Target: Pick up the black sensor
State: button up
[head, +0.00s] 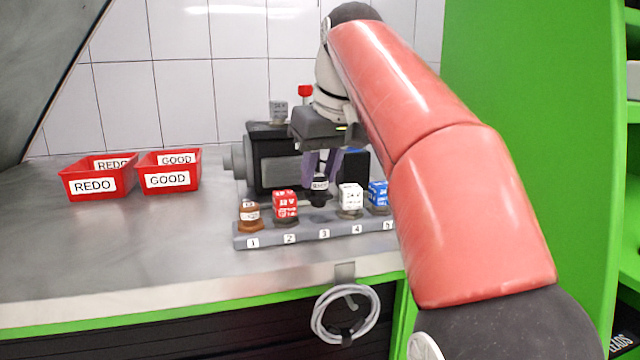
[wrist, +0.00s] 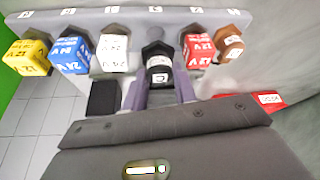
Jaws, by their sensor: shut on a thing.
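The black sensor (head: 319,194) has a white label and a dark base, and it is upright at position 3 of the grey numbered rack (head: 262,241). Its base appears a little higher than the bases of its neighbours. My gripper (head: 320,176) points down from above, with its purple fingers shut on the sensor's sides. In the wrist view the black sensor (wrist: 158,66) sits between the two fingertips (wrist: 160,84). The fingers and the gripper body hide part of the sensor in the head view.
A red sensor (head: 285,204) and a brown one (head: 249,215) stand left of it; a white one (head: 350,198) and a blue one (head: 377,193) stand right. A yellow one (wrist: 30,56) shows too. A dark pump (head: 275,160) is behind. Red REDO (head: 92,184) and GOOD (head: 168,179) bins stand left.

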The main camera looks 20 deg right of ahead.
aim_at(319, 175)
notch_tip(319, 175, up, 5)
jog(key=shift+w+r, duration=0.1)
jog(key=shift+w, duration=0.05)
jog(key=shift+r, duration=0.45)
